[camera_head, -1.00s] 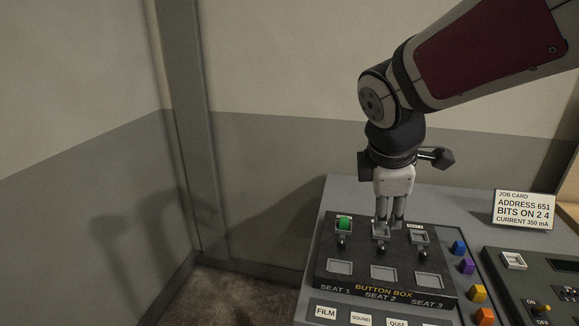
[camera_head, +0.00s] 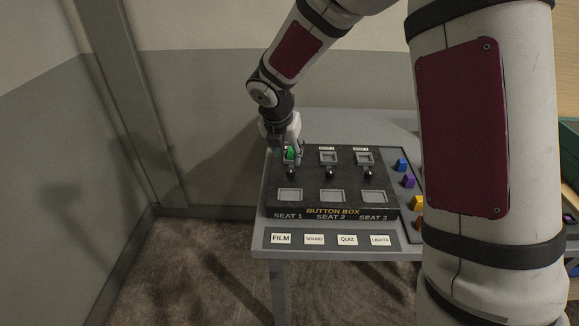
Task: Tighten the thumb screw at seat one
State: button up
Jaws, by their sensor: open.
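The black button box (camera_head: 382,208) stands on the grey console, with SEAT 1, SEAT 2 and SEAT 3 marked along its front. At seat one, a green block (camera_head: 291,155) sits in the upper socket. Just in front of it is the dark thumb screw (camera_head: 290,173), a small upright knob. My gripper (camera_head: 288,152) is open over the back of seat one, its fingers close around or beside the green block. I cannot tell whether they touch it. The fingers partly hide the block and the socket.
Seats two and three have empty upper sockets and their own knobs (camera_head: 327,172). Blue, purple and yellow blocks (camera_head: 402,165) lie to the right. Labels such as FILM (camera_head: 281,239) line the console front. My arm hides the console's right side.

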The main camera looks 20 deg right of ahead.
aim_at(291, 170)
jog(key=x, duration=0.9)
jog(key=shift+r, duration=0.1)
jog(key=shift+c, duration=0.2)
grip_shut()
